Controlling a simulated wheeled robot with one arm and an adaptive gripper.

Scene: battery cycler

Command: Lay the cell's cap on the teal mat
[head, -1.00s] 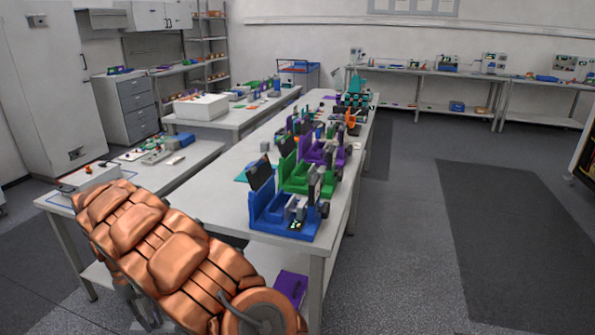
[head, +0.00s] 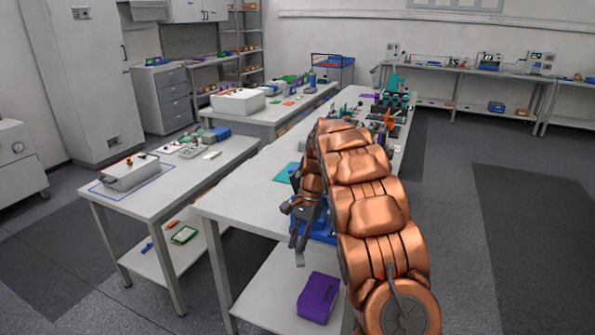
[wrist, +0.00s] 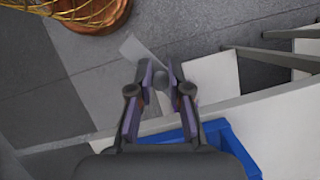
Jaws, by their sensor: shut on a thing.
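My gripper (head: 298,235) hangs over the near left edge of the long table. It points down and is shut on a small grey piece, the cap (wrist: 162,78); the cap's full shape is hard to make out between the fingertips. The wrist view shows the dark fingers with purplish pads (wrist: 160,92) around it. The teal mat (head: 287,172) lies flat on the table beyond my gripper and partly behind my arm. A blue fixture (head: 322,230) is mostly hidden by my arm; its blue edge also shows in the wrist view (wrist: 217,135).
A purple box (head: 318,297) sits on the shelf under the table. A lower side table (head: 200,170) with a white unit stands to the left. The table top (head: 240,205) left of my gripper is bare. Several fixtures behind are hidden by my arm.

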